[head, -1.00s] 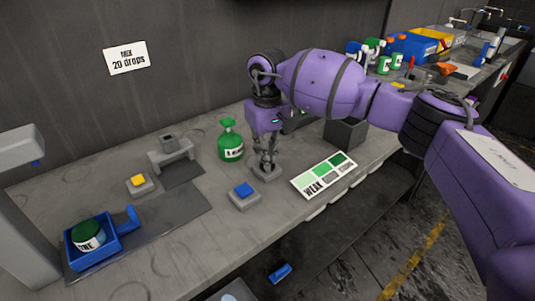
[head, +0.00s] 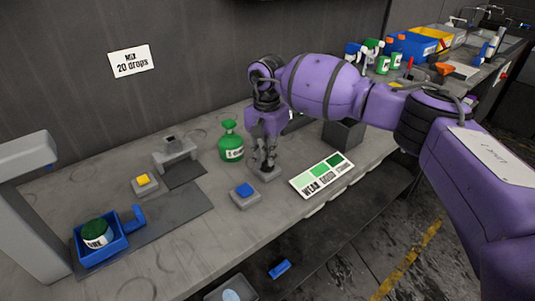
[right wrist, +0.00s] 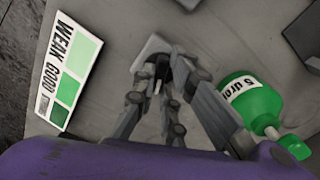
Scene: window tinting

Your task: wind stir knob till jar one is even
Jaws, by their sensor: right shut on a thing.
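A jar with a dark green top and a white label (head: 97,236) sits in a blue tray (head: 118,247) at the left of the bench. The label is only partly readable, and I cannot tell whether the contents are even. My right gripper (head: 263,166) points down and is shut on the stir knob, over a small grey base (head: 266,175). In the right wrist view the fingers (right wrist: 162,88) close around a dark, thin knob on the pale base (right wrist: 150,50); they hide most of it. My left gripper is not in view.
A green bottle (head: 231,143) stands close left of my right gripper. A blue button (head: 244,189), a yellow button (head: 143,180) and a shade card (head: 321,175) lie nearby. A dark box (head: 343,132) stands behind the card. A wall sign (head: 131,61) reads "MIX 20 drops".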

